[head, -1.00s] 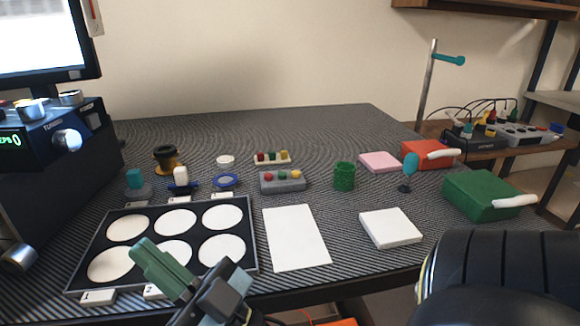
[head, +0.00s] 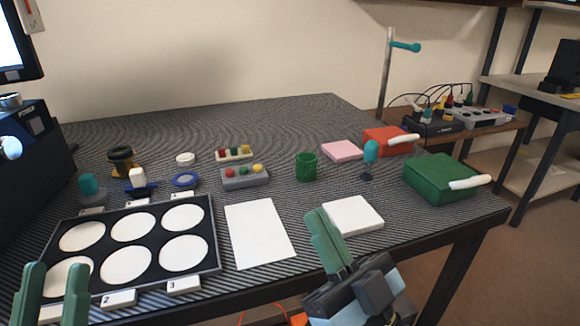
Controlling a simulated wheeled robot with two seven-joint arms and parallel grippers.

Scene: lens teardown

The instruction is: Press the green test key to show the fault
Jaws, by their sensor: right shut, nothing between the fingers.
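A grey key box (head: 246,183) sits on the table behind the white sheet, with a red, a green and a yellow key on top. Its green key (head: 243,170) is the middle one. Behind it, a cream strip (head: 233,159) carries small red, green and yellow pieces. My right gripper (head: 320,214) is shut and empty, in front of the white pad and well to the right of the key box, not touching it. My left gripper (head: 52,268) is open and empty at the lower left, by the near left corner of the tray.
A black tray (head: 216,240) with several white discs fills the left front. A white sheet (head: 259,233) and white pad (head: 354,215) lie to its right. A green cup (head: 306,167), pink pad (head: 342,150), teal-topped stand (head: 370,153), red box (head: 385,141) and green box (head: 440,180) stand right.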

